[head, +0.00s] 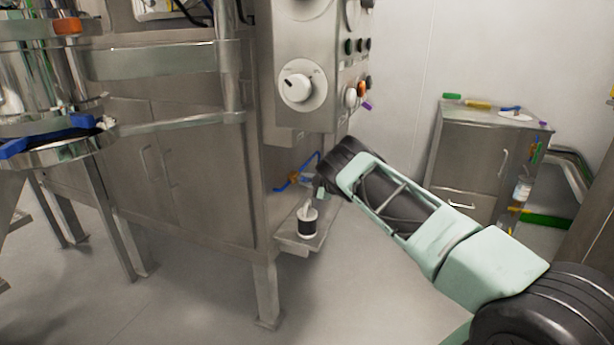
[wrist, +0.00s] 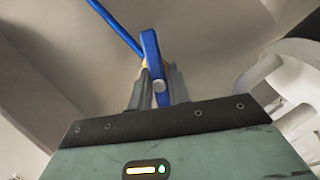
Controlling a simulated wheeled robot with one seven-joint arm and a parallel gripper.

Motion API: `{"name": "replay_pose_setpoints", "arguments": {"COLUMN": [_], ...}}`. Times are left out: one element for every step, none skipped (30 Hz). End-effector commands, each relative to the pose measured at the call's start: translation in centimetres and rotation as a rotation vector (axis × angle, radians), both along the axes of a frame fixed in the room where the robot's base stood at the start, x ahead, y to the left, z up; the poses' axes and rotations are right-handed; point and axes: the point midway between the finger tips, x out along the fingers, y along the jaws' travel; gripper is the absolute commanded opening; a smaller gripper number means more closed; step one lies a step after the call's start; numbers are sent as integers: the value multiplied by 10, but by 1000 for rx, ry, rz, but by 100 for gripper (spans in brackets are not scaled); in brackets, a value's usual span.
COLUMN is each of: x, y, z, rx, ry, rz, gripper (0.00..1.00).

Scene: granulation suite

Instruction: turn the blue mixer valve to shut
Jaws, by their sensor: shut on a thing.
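The blue mixer valve handle (wrist: 151,50) stands upright between the two fingers of my gripper (wrist: 159,88) in the wrist view. The fingers are shut on it, one on each side. A yellowish valve body shows just behind the handle. In the head view the valve (head: 293,178), with blue pipe and a brass-coloured middle, sits low on the steel cabinet, below the control panel. My gripper (head: 319,184) reaches it from the right there, and my wrist partly hides the handle.
A small steel shelf (head: 290,240) below the valve holds a black and white container (head: 307,221). The control panel (head: 290,50) with a white dial stands above. A steel side cabinet (head: 480,160) stands at the right. Open floor lies in front.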

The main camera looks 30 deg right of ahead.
Motion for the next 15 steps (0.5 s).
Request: {"name": "replay_pose_setpoints", "arguments": {"x": [0,0,0,0,0,0,0,0,0,0,0,0,0,0,0], "y": [-2,-2,-2,-2,-2,-2,-2,-2,-2,-2,-2,-2,-2,-2,-2], "z": [4,4,4,3,3,3,3,2,2,2,1,1,1,0,0], "rx": [37,59,89,112,133,163,185,207,237,258,280,311,334,356,384], "ry": [27,44,67,85,102,126,143,160,184,201,220,242,259,278,301], "rz": [-2,-2,-2,-2,-3,-2,-2,-3,-3,-2,-2,-1,-2,-1,-1], "gripper": [0,0,0,0,0,0,0,0,0,0,0,0,0,0,0]}}
